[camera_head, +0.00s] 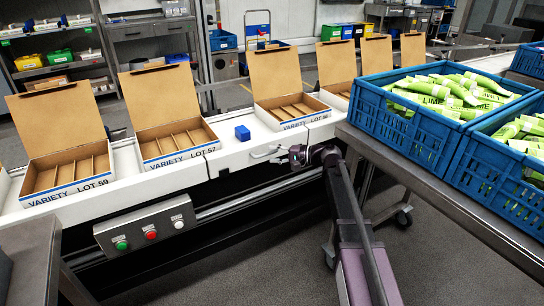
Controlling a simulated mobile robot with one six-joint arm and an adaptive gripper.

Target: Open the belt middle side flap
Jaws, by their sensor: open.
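The belt's white side (232,161) runs along the near edge of the conveyor. A small pale handle-like piece (264,153) shows on its middle part, below the box marked LOT 56. I cannot clearly make out the flap's outline, or whether it is open. My gripper (281,156) is open beside the right end of that handle-like piece, with its fingers pointing left. I cannot tell whether they touch it. My arm reaches up from the bottom right.
Open cardboard boxes (172,139) with dividers stand along the belt. A small blue block (242,133) lies between two of them. A button box (146,229) hangs at lower left. Blue crates (400,118) of green packs stand on a metal table (440,184) at right.

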